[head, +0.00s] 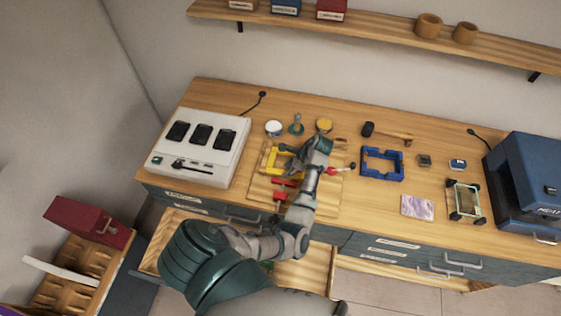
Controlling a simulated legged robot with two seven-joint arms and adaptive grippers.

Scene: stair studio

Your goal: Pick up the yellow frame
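The yellow frame (270,163) lies on a wooden board (328,203) on the workbench, left of the middle of the head view. My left gripper (291,153) is over its right part, and the gripper and wrist hide much of that side. The fingertips are small and partly hidden, so I cannot tell whether they touch the frame or are open or shut. My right gripper is not in view.
Red clamp parts (280,196) lie just below the frame. A blue frame (382,164) and a mallet (385,133) lie to the right. A white device (199,146) stands left and a blue machine (527,185) far right. Small round items stand behind.

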